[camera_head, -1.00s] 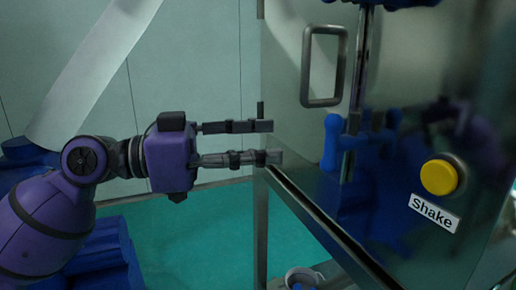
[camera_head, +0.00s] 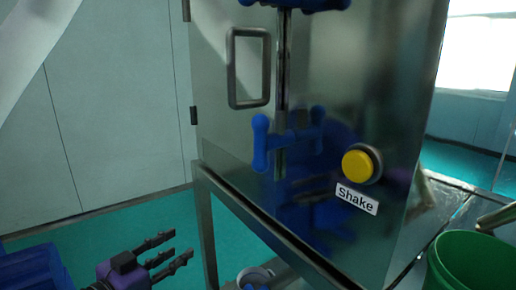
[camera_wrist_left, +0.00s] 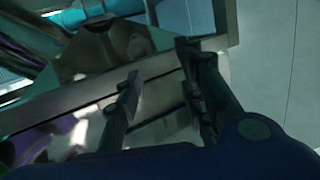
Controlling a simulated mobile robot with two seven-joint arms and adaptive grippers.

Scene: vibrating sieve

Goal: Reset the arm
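My left gripper (camera_head: 172,250) is low at the left in the head view, to the left of the metal machine. Its two fingers are apart with nothing between them. In the left wrist view its fingers (camera_wrist_left: 160,85) are also spread, with the metal frame behind them. My right gripper is in neither view.
The sieve machine (camera_head: 215,130) has a grey door handle (camera_head: 232,70), blue knobs (camera_head: 260,143) and a yellow Shake button (camera_head: 358,165). A green bucket (camera_head: 470,262) stands at the lower right. Teal floor (camera_head: 130,225) lies open between the wall and the machine.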

